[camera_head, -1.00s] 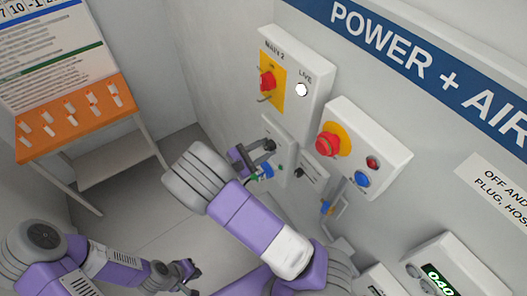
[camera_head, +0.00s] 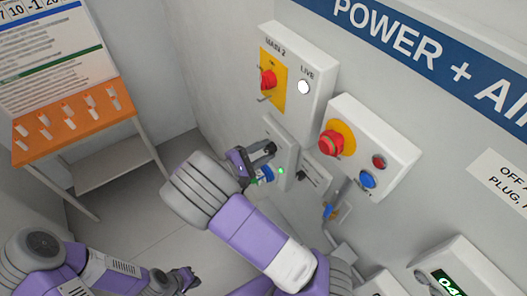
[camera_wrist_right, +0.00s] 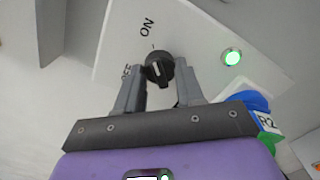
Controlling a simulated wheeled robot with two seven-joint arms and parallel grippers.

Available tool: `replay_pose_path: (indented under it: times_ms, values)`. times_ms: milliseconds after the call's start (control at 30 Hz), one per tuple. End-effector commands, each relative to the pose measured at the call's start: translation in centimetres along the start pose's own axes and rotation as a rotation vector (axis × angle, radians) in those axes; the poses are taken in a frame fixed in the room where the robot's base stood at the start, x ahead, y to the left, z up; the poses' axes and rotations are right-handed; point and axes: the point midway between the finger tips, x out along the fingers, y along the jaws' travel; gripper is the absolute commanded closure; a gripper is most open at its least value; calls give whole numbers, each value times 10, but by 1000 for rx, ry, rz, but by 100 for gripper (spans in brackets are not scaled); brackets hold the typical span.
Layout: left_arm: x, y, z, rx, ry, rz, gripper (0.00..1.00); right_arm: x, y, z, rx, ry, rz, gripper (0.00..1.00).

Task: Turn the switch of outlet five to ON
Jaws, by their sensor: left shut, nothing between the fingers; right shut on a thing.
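The outlet switch is a black knob (camera_wrist_right: 157,68) on a white panel (camera_wrist_right: 195,45) marked ON and OFF. The knob's pale pointer line runs roughly toward the ON side. A round green lamp (camera_wrist_right: 231,57) on the panel is lit, and it also shows green in the head view (camera_head: 281,170). My right gripper (camera_wrist_right: 159,85) is shut on the knob; in the head view it (camera_head: 264,160) partly hides the panel. My left gripper (camera_head: 190,280) is shut and empty, low at the bottom left, away from the wall. No outlet number is readable.
A blue and green plug (camera_wrist_right: 258,110) with a tag sits beside my right gripper. Above are the MAIN 2 box (camera_head: 306,60) with a red switch, and a box with a red emergency button (camera_head: 332,143). An orange table (camera_head: 72,123) stands at left.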

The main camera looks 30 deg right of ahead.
Motion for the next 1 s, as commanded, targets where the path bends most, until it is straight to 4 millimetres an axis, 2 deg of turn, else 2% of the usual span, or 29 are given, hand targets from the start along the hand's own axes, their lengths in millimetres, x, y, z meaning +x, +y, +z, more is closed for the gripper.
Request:
replay_pose_path:
  times_ms: [267,300,467,767,867,1000]
  values:
    - [0,0,0,0,0,0,100,0,0,0,3,2,-2,93]
    - [0,0,0,0,0,0,100,0,0,0,3,2,-2,61]
    - [0,0,0,0,0,0,100,0,0,0,2,2,-2,37]
    - [0,0,0,0,0,0,100,-2,0,0,2,1,0,37]
    - [1,0,0,0,0,0,100,-11,0,-1,3,4,1,37]
    - [3,-1,0,0,0,0,100,-35,0,-1,3,5,1,37]
